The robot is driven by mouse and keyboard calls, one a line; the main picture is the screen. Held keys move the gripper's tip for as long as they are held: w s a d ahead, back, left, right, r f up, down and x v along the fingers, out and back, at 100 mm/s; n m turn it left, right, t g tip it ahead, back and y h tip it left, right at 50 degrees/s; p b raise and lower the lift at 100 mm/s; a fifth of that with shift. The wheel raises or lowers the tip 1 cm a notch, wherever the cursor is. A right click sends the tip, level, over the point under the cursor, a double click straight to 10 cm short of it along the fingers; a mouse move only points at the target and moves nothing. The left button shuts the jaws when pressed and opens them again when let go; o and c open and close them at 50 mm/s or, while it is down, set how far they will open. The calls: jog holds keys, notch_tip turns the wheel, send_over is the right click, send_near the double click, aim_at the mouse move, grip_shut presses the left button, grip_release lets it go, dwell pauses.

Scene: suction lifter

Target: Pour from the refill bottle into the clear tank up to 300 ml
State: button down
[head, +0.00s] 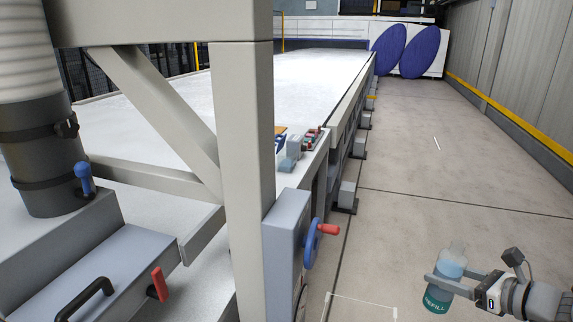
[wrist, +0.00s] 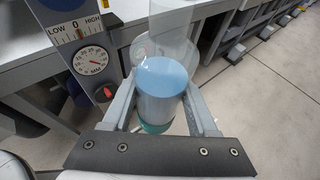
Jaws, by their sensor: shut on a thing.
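The refill bottle (head: 438,299) is clear, with blue liquid inside and a teal band lettered REFILL. It stands about upright at the lower right of the head view, above the floor. My gripper (head: 446,279) is shut around its sides. In the wrist view the bottle (wrist: 161,78) sits between the two fingers of my gripper (wrist: 161,105), its clear upper part rising above the blue liquid. I cannot make out the clear tank or its marks in either view.
A grey housing (head: 284,240) with a blue wheel and red handle (head: 328,229) is left of the bottle. The wrist view shows a LOW-HIGH scale and a round gauge (wrist: 90,60). A pale post (head: 245,150) blocks part of the long white table (head: 190,105). The right aisle floor is clear.

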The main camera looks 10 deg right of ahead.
dwell(0.3)
jog(key=w+a+f+n+g+y, duration=0.1)
jog(key=w+a+f+n, duration=0.1)
jog(key=a+f, duration=0.3)
jog(key=w+a+f+n+g+y, duration=0.2)
jog(key=w+a+f, duration=0.2)
jog(key=a, duration=0.6)
jog(key=w+a+f+n+g+y, duration=0.1)
jog(key=w+a+f+y, duration=0.1)
jog(key=a+f, duration=0.4)
jog(key=shift+w+a+f+n, duration=0.2)
jog(key=shift+w+a, duration=0.1)
jog(key=shift+a, duration=0.35)
jog(key=shift+w+a+f+n, duration=0.2)
jog(key=shift+w+a, duration=0.1)
jog(key=shift+a, duration=0.3)
